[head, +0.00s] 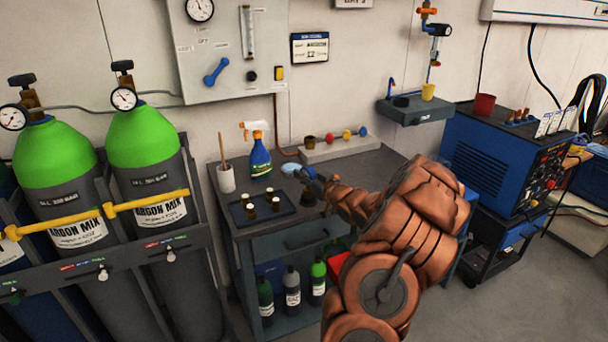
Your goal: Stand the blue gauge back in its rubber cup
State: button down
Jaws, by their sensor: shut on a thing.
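My gripper (309,178) is over the back middle of the dark bench and is small and partly hidden by my arm. It is shut on what looks like the blue gauge (290,169), whose pale blue round face shows just left of the fingers. A grey block (342,151) stands at the back of the bench, behind the gripper. A dark brown cup (310,142) at its left end looks empty and is likely the rubber cup. The gauge is in front of this cup, apart from it. Red, yellow and blue round pieces stand along the block to the right.
A spray bottle (259,152) and a white pot (226,178) with a stick stand left of the gripper. A dark tray (237,218) holds several small capped bottles in front. Green gas cylinders (146,136) stand left of the bench. A small wall shelf (418,110) is right of the block.

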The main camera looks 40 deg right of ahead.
jog(key=shift+f, duration=0.45)
jog(key=c, duration=1.3)
grip_release()
jog(key=shift+o, duration=0.2)
jog(key=s+a+b, duration=0.1)
jog(key=s, duration=1)
jog(key=shift+b, duration=0.3)
